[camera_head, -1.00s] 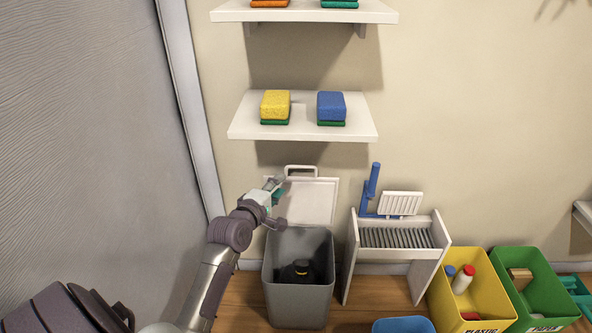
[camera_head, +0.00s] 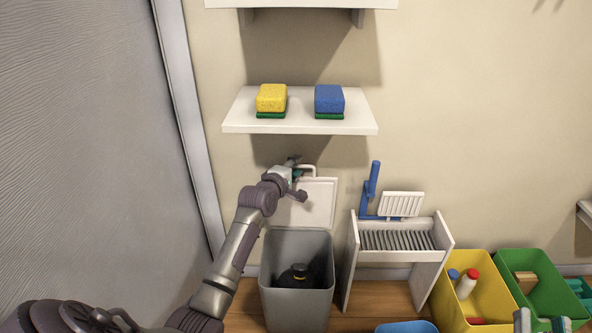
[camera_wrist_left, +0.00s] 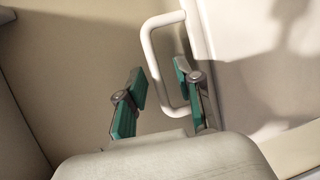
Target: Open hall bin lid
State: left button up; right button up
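The grey hall bin (camera_head: 296,306) stands on the floor with its top open and a dark object inside. Its white lid (camera_head: 318,205) is raised upright at the back, near the wall. The lid's white loop handle (camera_head: 314,168) is at its top edge and shows large in the left wrist view (camera_wrist_left: 150,52). My left gripper (camera_head: 297,167) is at the handle, partly covering it. In the wrist view its green fingers (camera_wrist_left: 159,78) are apart, with the right finger overlapping the handle loop; no grip shows. My right gripper (camera_head: 541,324) appears at the bottom right edge, fingers apart and empty.
A white rack (camera_head: 350,262) stands right of the bin, with yellow (camera_head: 446,306) and green (camera_head: 553,303) bins beyond. A shelf (camera_head: 240,117) with a yellow and a blue sponge is above the lid. A grey panel (camera_head: 90,130) stands at left.

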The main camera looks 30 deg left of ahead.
pick_arm(q)
jog(key=shift+w, duration=0.25)
jog(key=shift+c, duration=0.3)
grip_shut()
